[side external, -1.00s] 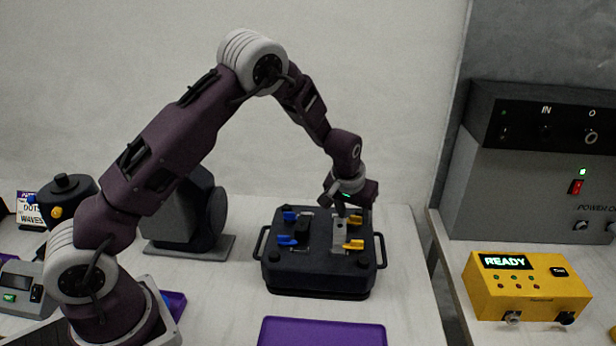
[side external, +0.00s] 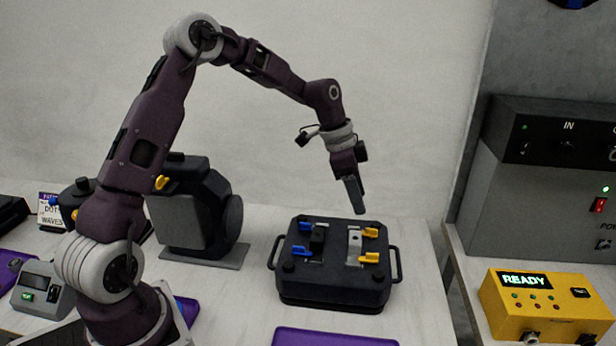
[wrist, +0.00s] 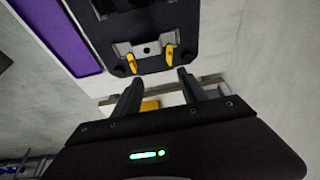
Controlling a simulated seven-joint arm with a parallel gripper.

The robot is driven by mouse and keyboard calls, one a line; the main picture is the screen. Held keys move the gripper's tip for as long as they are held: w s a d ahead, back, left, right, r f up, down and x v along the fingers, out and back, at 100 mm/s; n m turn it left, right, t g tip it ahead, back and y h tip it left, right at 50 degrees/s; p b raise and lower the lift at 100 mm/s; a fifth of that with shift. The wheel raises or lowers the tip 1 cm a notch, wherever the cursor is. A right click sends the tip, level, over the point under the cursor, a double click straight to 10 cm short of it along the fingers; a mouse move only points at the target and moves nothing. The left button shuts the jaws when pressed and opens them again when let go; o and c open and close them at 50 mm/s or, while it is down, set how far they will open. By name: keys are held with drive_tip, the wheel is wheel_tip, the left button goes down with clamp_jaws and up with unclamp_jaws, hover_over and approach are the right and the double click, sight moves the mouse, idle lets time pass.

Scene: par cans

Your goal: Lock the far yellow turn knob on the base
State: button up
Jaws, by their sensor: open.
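The base is a dark box (side external: 345,285) with side handles on the table. The far yellow turn knob (side external: 371,232) sits at its back right, beside a light metal bracket (side external: 354,246); its handle points right in the side view. The near yellow knob (side external: 369,257) points the same way. My gripper (side external: 357,208) is open and empty, pointing down above the back right of the base, apart from the far knob. In the wrist view the far yellow knob (wrist: 169,53) lies beyond my open fingers (wrist: 158,80), nearer the right finger; the near yellow knob (wrist: 131,63) is to its left.
Two blue knobs (side external: 303,251) and a black block (side external: 317,239) sit on the base's left half. A purple tray (side external: 335,337) lies in front. A yellow box reading READY (side external: 540,305) and a grey power unit (side external: 550,190) stand right.

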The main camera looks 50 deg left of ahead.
drive_tip(key=s+d+r+n+y, duration=0.1)
drive_tip(key=s+d+r+n, duration=0.1)
drive_tip(key=s+r, duration=0.4)
drive_tip(key=s+d+r+n+y, duration=0.1)
drive_tip(key=s+d+r+y, duration=0.1)
drive_tip(key=s+r, duration=0.4)
drive_tip(key=s+d, duration=0.1)
drive_tip(key=s, duration=0.4)
drive_tip(key=shift+s+r+n+t, duration=0.15)
drive_tip(key=shift+r+n+t, duration=0.15)
drive_tip(key=shift+n+t, duration=0.1)
